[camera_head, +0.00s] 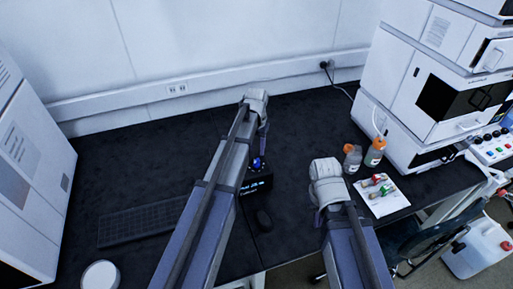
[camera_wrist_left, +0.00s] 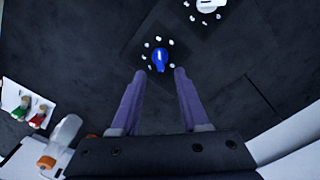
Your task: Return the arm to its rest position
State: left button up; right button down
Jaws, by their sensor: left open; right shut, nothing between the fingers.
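My left arm reaches in from the bottom of the head view, and its gripper (camera_head: 262,143) hangs above a small black device (camera_head: 257,186) with a lit display. In the left wrist view the left gripper (camera_wrist_left: 160,72) has its two fingers apart with nothing held. A blue-topped item (camera_wrist_left: 159,59) with small white spots around it lies just beyond the fingertips; it also shows as a blue spot in the head view (camera_head: 258,163). My right gripper (camera_head: 320,216) is at the right of the bench, shut and empty, its fingers partly hidden by its own arm.
A white tray (camera_head: 398,201) with red- and green-capped vials and orange-capped bottles (camera_head: 375,152) stand right of my right gripper. A chromatography stack (camera_head: 425,95) is at the right, a white instrument (camera_head: 30,160) at the left.

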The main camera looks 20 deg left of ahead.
pick_arm(q)
notch_tip(320, 180, up, 2)
jog(key=shift+r+p, duration=0.1)
jog(key=shift+p, duration=0.45)
pick_arm(e)
notch_tip(320, 180, up, 2)
pick_arm(q)
jog(key=s+d, duration=0.4)
jog(key=s, duration=0.4)
jog(key=s+d+m, duration=0.1)
jog(key=s+d, duration=0.4)
jog(key=s, duration=0.3)
jog(key=s+d+y, duration=0.1)
jog(key=s+d, duration=0.3)
jog(key=s, duration=0.4)
jog(key=shift+s+d+m, duration=0.15)
jog(key=shift+d+m, duration=0.15)
jog(key=shift+d, duration=0.05)
